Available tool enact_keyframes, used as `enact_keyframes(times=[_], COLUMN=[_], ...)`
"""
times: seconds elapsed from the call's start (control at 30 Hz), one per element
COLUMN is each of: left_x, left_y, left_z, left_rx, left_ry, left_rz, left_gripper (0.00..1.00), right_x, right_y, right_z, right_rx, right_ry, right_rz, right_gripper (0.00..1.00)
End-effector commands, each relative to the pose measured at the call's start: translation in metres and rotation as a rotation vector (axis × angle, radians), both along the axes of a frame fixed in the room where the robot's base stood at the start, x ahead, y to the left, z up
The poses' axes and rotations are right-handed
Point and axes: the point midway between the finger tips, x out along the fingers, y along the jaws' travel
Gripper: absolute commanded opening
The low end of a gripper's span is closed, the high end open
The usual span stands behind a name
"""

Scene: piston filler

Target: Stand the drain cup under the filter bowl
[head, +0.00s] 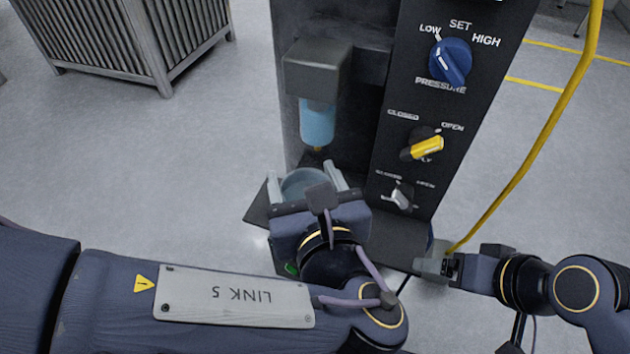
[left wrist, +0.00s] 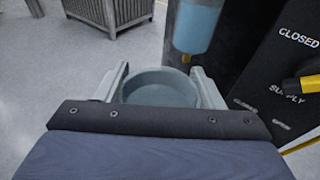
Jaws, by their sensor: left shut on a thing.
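The filter bowl (head: 317,122) is a translucent blue cylinder hanging under a grey block, with a small brass tip at its bottom. It also shows in the left wrist view (left wrist: 195,30). The drain cup (head: 304,184) is a round, open, grey-blue cup, seen upright in the left wrist view (left wrist: 160,88). My left gripper (head: 307,180) is shut on the drain cup, one pale finger on each side. The cup is below the bowl and nearer to me. Its underside is hidden. My right gripper (head: 434,265) is at the lower right, beside the yellow hose's lower end; its grip is unclear.
A dark base plate (head: 257,207) juts out below the bowl. The black panel (head: 415,110) with a blue pressure knob (head: 450,62), yellow supply handle (head: 422,149) and grey lever (head: 402,196) stands right of the cup. A yellow hose (head: 545,125) arcs at right. A slatted bin (head: 130,40) stands back left.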

Motion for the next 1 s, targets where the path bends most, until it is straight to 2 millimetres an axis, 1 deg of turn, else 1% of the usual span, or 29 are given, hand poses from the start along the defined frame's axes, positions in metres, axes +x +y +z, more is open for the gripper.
enact_keyframes(times=[0.03, 0.2, 0.27, 0.3, 0.4, 0.5, 0.67, 0.77, 0.9, 1.0], left_x=[0.013, 0.056, 0.071, 0.077, 0.092, 0.102, 0.110, 0.118, 0.117, 0.117], left_y=[0.000, -0.004, -0.005, -0.007, -0.008, -0.009, -0.010, -0.011, -0.011, -0.011], left_z=[-0.009, -0.028, -0.035, -0.045, -0.063, -0.074, -0.082, -0.093, -0.115, -0.121], left_rx=[0.003, 0.002, 0.003, 0.005, 0.005, 0.002, 0.000, 0.003, 0.004, 0.000], left_ry=[0.002, 0.002, 0.002, 0.001, 0.001, 0.001, -0.001, 0.001, 0.000, -0.001], left_rz=[0.006, 0.008, 0.006, 0.005, 0.005, 0.003, 0.001, 0.004, 0.001, 0.001], left_gripper=[0.39, 0.39, 0.39, 0.39, 0.39, 0.39, 0.39, 0.39, 0.39, 0.39], right_x=[0.000, 0.000, 0.000, 0.000, 0.000, 0.000, 0.000, 0.000, 0.000, 0.000], right_y=[0.000, 0.000, 0.000, 0.000, 0.000, 0.000, 0.000, 0.000, 0.000, 0.000], right_z=[-0.005, -0.013, -0.016, -0.020, -0.025, -0.028, -0.030, -0.035, -0.041, -0.042], right_rx=[0.000, 0.000, 0.000, 0.000, 0.000, 0.000, 0.000, 0.000, 0.000, 0.000], right_ry=[0.000, 0.000, 0.000, 0.000, 0.000, 0.000, 0.000, 0.000, 0.000, 0.000], right_rz=[0.000, 0.000, 0.000, 0.000, 0.000, 0.000, 0.000, 0.000, 0.000, 0.000], right_gripper=[0.83, 0.83, 0.83, 0.83, 0.83, 0.83, 0.83, 0.83, 0.83, 0.83])
